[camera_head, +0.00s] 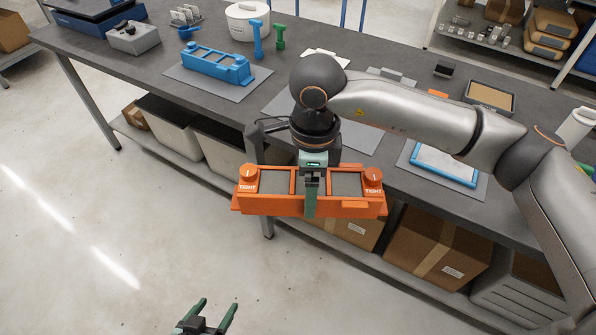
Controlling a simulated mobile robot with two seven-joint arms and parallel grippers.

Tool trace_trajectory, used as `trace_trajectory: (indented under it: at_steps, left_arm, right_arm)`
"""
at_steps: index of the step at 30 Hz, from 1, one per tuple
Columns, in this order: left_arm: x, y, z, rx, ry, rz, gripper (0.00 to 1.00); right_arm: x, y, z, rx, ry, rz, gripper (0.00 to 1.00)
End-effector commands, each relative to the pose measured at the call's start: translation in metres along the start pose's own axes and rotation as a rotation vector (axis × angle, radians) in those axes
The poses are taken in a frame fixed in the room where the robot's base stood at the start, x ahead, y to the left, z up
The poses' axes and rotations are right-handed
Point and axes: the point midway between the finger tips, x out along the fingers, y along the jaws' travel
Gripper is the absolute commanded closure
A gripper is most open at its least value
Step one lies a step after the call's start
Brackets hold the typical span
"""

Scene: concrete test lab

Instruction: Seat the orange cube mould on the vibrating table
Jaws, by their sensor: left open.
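The orange cube mould (346,208) has grey-filled compartments and a knob marked TIGHT at each end. My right gripper (311,192), on the arm from the right, grips its middle from above; one green finger shows down the near side, and the far finger is hidden. The mould looks level and hangs in front of the bench's front edge. My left gripper (217,308) is open and empty at the bottom of the picture, over the floor.
The grey bench (165,75) carries a blue mould (215,66) on a mat, a white tub (245,22), blue and green tools and a shallow tray (490,96). Boxes and bins fill the shelf below. The floor at left is clear.

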Motion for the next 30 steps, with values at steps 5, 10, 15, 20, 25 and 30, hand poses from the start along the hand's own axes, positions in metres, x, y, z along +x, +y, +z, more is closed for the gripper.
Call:
trace_trajectory:
  at_steps: [5, 10, 15, 20, 25, 30]
  left_arm:
    - [-0.005, 0.001, -0.004, -0.001, -0.002, 0.000, 0.20]
    - [-0.007, 0.001, -0.009, 0.000, 0.001, 0.000, 0.20]
    - [-0.010, 0.001, -0.013, 0.000, 0.003, 0.000, 0.20]
    - [-0.012, 0.001, -0.016, 0.000, 0.004, 0.000, 0.20]
    - [-0.015, 0.001, -0.019, 0.000, 0.004, 0.000, 0.20]
    - [-0.018, 0.001, -0.022, 0.000, 0.004, 0.000, 0.20]
  right_arm:
    - [0.018, 0.001, -0.019, -0.232, -0.010, -0.002, 1.00]
    - [0.037, 0.005, -0.038, -0.457, -0.012, -0.003, 1.00]
    - [0.056, 0.010, -0.059, -0.680, -0.014, -0.004, 1.00]
    - [0.073, 0.018, -0.079, -0.887, -0.014, -0.005, 1.00]
    - [0.088, 0.027, -0.102, -1.108, -0.013, -0.007, 1.00]
    - [0.101, 0.038, -0.124, -1.324, -0.008, -0.009, 1.00]
